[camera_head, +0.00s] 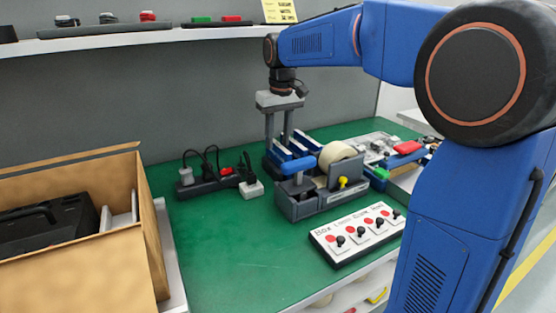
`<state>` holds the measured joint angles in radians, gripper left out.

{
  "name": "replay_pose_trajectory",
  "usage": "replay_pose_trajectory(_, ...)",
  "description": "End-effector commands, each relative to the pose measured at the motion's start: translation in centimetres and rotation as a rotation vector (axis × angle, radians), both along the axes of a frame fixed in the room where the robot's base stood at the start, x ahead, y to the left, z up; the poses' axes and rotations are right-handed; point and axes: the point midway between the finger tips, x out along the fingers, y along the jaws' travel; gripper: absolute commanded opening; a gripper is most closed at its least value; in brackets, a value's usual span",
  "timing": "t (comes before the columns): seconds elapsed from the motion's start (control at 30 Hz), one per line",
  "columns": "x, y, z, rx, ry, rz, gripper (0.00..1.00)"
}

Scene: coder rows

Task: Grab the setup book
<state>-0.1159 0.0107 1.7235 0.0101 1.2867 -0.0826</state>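I cannot make out a thing that is clearly a setup book. My gripper (281,138) points down over the back middle of the green table, behind the tape dispenser. Its two grey fingers are apart with a gap between them. Their lower ends are among blue and grey parts (306,143), and I cannot tell whether they touch anything. A yellow card with black print (279,11) stands on the shelf at the top. A white panel with lettering, red buttons and black knobs (358,236) lies at the table's front.
An open cardboard box (160,245) with a black case (45,232) stands at left. The tape dispenser (318,198) is close to my gripper. Cluttered trays (400,150) are at right. The table's front left (225,260) is clear.

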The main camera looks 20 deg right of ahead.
Motion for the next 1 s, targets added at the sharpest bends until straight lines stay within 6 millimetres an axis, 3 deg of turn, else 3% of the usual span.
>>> replay_pose_trajectory(0.3,0.7,-0.2,-3.7,0.0,0.001,0.0,0.34)
replay_pose_trajectory(0.57,0.7,-0.2,-4.0,0.0,0.001,0.0,0.34)
replay_pose_trajectory(0.73,0.7,-0.2,-3.9,0.0,0.0,0.0,0.0)
replay_pose_trajectory(1.0,0.7,-0.2,-3.9,0.0,0.0,0.0,0.0)
